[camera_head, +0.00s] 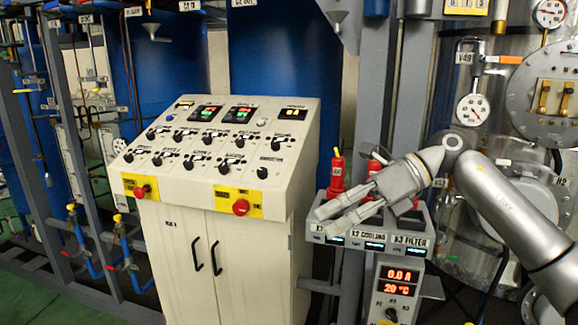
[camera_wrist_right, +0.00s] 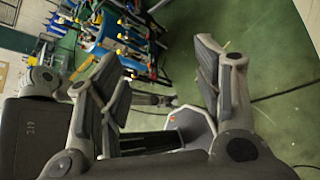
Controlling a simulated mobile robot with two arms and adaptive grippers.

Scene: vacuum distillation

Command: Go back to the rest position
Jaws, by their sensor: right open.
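My right gripper (camera_head: 348,216) comes in from the right in the head view, in front of the grey switch box (camera_head: 375,258) labelled K2 COOLING and K3 FILTER. Its two fingers point left and are apart, with nothing between them. The right wrist view also shows the open, empty fingers of this gripper (camera_wrist_right: 160,85), with green floor and pipework beyond. I cannot tell from the head view whether the fingers touch the box. The gripper covers part of the box top. My left gripper does not show in the head view.
A white control console (camera_head: 215,150) with knobs and red buttons stands left of the gripper. Red-handled switches (camera_head: 337,175) rise behind the fingers. A display box (camera_head: 397,287) hangs below. Metal flanges and gauges (camera_head: 473,110) are close to the arm at right. Green floor (camera_head: 60,300) shows at lower left.

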